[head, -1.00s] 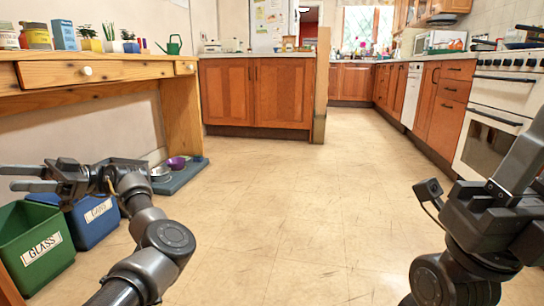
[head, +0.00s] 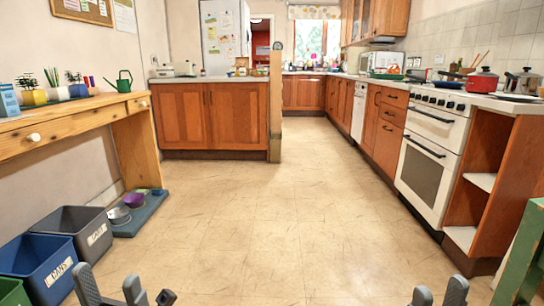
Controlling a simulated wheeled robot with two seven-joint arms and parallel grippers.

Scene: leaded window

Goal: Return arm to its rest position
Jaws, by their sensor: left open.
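My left gripper (head: 109,289) shows at the bottom left edge of the head view. Its two grey fingers point up and stand apart, with nothing between them. My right gripper (head: 439,294) shows at the bottom right edge, its two grey fingertips apart and nothing seen between them. Both are low in front of me, and most of both arms is below the picture.
Grey and blue bins (head: 48,267) stand at left, near a wooden table (head: 75,125). Bowls sit on a blue mat (head: 143,216). A white oven (head: 425,175) and an open shelf unit (head: 484,183) line the right. A green object (head: 522,262) is at lower right. The middle floor (head: 265,225) is clear.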

